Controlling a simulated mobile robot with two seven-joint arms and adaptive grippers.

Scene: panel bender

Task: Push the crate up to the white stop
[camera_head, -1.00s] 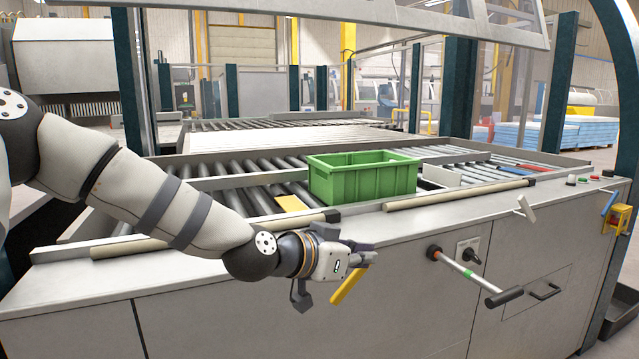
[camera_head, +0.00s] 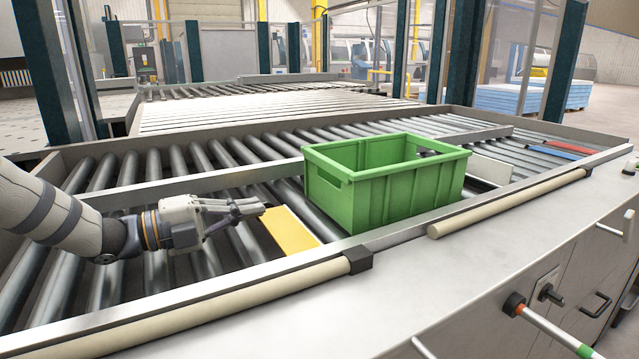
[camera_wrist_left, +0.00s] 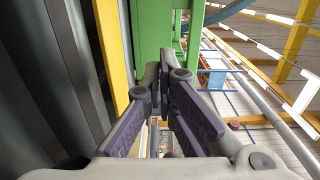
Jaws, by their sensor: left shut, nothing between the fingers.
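The green crate (camera_head: 390,190) stands upright on the roller bed. The white stop (camera_head: 490,168) is just right of the crate, partly hidden behind its right end; I cannot tell whether they touch. My left gripper (camera_head: 262,207) is shut and empty, left of the crate, with its fingertips pointing at the crate's left end across a small gap. In the left wrist view the closed fingers (camera_wrist_left: 165,75) point toward the green crate wall (camera_wrist_left: 152,35). My right gripper is not in view.
A yellow strip (camera_head: 290,230) lies on the rollers between gripper and crate. A metal rail (camera_head: 215,183) runs behind the gripper; beige padded bars (camera_head: 230,300) line the front edge. Blue and red strips (camera_head: 570,149) lie at right. Bare rollers (camera_head: 100,200) lie left.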

